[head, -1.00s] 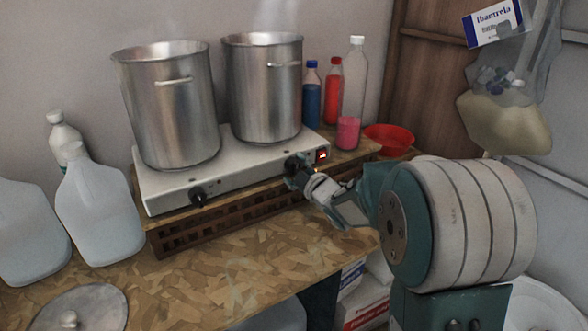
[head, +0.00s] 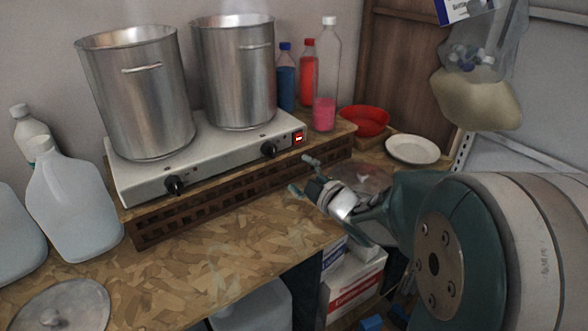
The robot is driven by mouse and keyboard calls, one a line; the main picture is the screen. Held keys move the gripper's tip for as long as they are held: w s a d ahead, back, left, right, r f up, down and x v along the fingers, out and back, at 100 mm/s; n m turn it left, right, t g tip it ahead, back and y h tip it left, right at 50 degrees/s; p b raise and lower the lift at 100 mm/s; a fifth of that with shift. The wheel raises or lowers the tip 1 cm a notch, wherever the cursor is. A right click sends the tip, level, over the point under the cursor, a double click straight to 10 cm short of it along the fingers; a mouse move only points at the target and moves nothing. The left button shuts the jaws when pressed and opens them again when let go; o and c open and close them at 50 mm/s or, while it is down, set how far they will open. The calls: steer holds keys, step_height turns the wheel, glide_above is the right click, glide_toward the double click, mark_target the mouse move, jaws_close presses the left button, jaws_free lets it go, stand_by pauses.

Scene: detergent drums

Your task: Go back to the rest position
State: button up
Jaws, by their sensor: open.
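My gripper (head: 302,175) is open and empty, in front of the right end of the hot plate (head: 215,155). Its two fingertips are apart, one near the wooden stand and one over the board counter. It looks clear of the right knob (head: 269,149). My arm comes in from the lower right and hides part of the counter's right side. Two tall steel pots, a left one (head: 140,95) and a right one (head: 236,75), stand on the hot plate with steam above them. The red switch (head: 299,138) on the plate's front is lit.
Bottles with blue (head: 286,85), red (head: 307,75) and pink (head: 324,112) liquid stand behind the plate. A red bowl (head: 364,120) and white dish (head: 412,149) sit at right. Jugs (head: 70,205) and a lid (head: 62,305) are left. The counter's front middle is bare.

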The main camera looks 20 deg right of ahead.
stand_by(0.4)
steer(key=s+a+m+g+h, duration=0.2)
steer(key=s+m+g, duration=0.3)
steer(key=s, duration=0.7)
steer(key=s+a+m+g+h, duration=0.2)
steer(key=s+m+g, duration=0.3)
steer(key=s+m, duration=0.5)
steer(key=s+h, duration=0.1)
steer(key=s, duration=0.2)
steer(key=shift+f+g+h, duration=0.3)
steer(key=shift+f+g, duration=0.05)
steer(key=shift+g, duration=0.05)
